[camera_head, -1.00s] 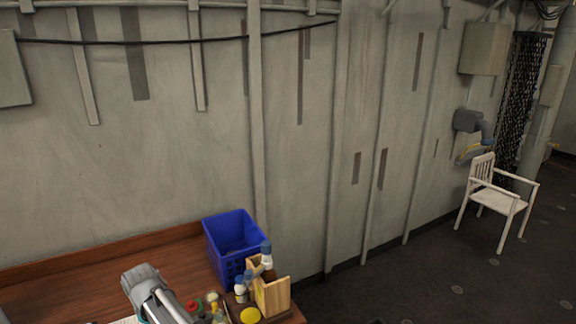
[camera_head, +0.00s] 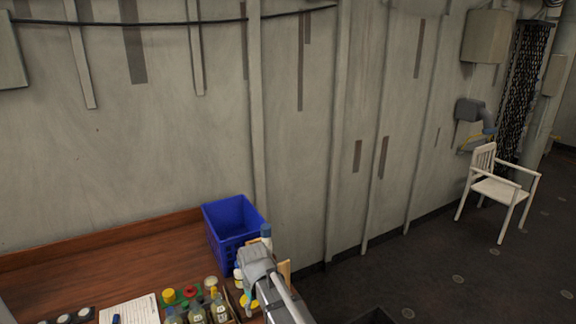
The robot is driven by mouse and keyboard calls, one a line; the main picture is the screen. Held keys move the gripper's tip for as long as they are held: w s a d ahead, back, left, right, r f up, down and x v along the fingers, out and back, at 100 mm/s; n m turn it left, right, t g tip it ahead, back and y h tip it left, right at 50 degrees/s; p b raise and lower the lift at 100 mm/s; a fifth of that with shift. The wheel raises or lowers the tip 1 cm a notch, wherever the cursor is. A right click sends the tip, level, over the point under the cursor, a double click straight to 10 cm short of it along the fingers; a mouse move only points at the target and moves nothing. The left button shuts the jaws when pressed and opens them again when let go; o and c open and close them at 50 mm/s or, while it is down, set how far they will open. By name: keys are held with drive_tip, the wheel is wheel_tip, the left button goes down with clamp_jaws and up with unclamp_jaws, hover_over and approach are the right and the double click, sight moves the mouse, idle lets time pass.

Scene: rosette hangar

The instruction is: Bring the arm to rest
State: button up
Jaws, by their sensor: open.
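A grey part of my arm rises from the bottom edge, right of the table's middle. It stands in front of the small wooden box (camera_head: 287,271) and hides most of it. My gripper does not show, so its jaws and anything near them are out of sight. The brown wooden table (camera_head: 130,262) lies below the arm along the wall.
A blue crate (camera_head: 232,229) stands at the table's back right. Several capped bottles (camera_head: 197,312) stand in front. A notepad (camera_head: 130,311) with a pen lies at the left. A white chair (camera_head: 497,188) stands on open floor at the right.

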drive_tip(key=s+d+f+m+b, duration=0.1)
drive_tip(key=s+d+m, duration=0.1)
drive_tip(key=d, duration=0.6)
drive_tip(key=s+d+f+m+b, duration=0.2)
drive_tip(key=d+m, duration=0.1)
drive_tip(key=d, duration=0.6)
drive_tip(key=s+d+f+m+b, duration=0.1)
drive_tip(key=s+d+f+m, duration=0.1)
drive_tip(key=d, duration=0.7)
drive_tip(key=shift+s+b, duration=0.3)
drive_tip(key=shift+o, duration=0.2)
drive_tip(key=shift+a, duration=0.1)
